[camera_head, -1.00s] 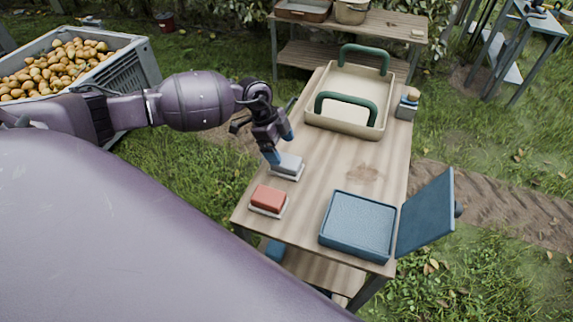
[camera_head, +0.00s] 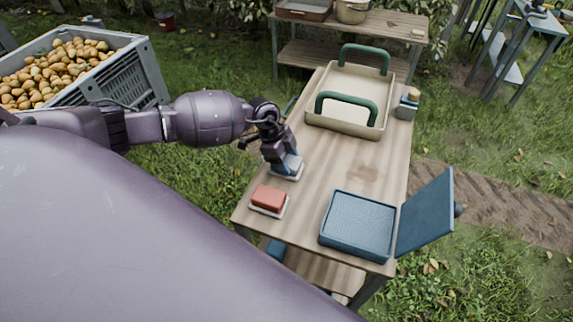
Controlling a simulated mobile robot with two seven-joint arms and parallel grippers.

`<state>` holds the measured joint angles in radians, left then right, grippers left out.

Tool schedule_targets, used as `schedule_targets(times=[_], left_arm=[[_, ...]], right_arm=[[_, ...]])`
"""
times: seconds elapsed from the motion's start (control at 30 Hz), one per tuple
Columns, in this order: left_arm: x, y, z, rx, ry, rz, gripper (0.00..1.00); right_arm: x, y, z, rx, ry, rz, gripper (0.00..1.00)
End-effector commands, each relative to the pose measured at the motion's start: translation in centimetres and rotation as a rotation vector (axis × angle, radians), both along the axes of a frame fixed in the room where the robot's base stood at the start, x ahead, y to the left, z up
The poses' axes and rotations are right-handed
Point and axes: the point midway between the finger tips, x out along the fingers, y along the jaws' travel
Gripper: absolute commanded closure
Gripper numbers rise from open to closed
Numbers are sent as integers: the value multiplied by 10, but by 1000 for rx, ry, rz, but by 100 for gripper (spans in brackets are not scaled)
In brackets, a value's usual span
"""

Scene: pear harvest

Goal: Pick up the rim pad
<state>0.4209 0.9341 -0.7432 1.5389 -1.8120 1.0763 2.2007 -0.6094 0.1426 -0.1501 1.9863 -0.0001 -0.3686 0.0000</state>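Two small block-shaped pads sit on pale bases on the wooden table: a grey pad (camera_head: 287,173) and, nearer the front left corner, a red pad (camera_head: 269,198). I cannot tell from their looks which one is called the rim pad. My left gripper (camera_head: 287,166) points down at the grey pad, and its blue fingertips are low over it and hide most of its top. Whether the fingers are closed on the pad cannot be seen. My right gripper is not in view.
A blue tray (camera_head: 357,226) with an open lid (camera_head: 426,212) sits at the table's front right. A beige tray with green handles (camera_head: 345,98) and a small grey box (camera_head: 407,106) stand toward the back. The middle of the table (camera_head: 335,165) is clear.

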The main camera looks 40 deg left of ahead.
Motion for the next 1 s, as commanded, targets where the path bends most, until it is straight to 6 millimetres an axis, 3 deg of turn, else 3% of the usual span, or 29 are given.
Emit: schedule_targets(times=[0.13, 0.47, 0.67, 1.0], left_arm=[[0, 0, 0, 0, 0, 0, 67], [0, 1, 8, 0, -1, 0, 67], [1, 1, 41, 2, -4, -1, 67], [1, 1, 124, 1, -5, -2, 67]], right_arm=[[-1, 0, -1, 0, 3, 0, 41], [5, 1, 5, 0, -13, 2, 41], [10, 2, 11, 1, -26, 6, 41], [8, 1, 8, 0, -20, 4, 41]])
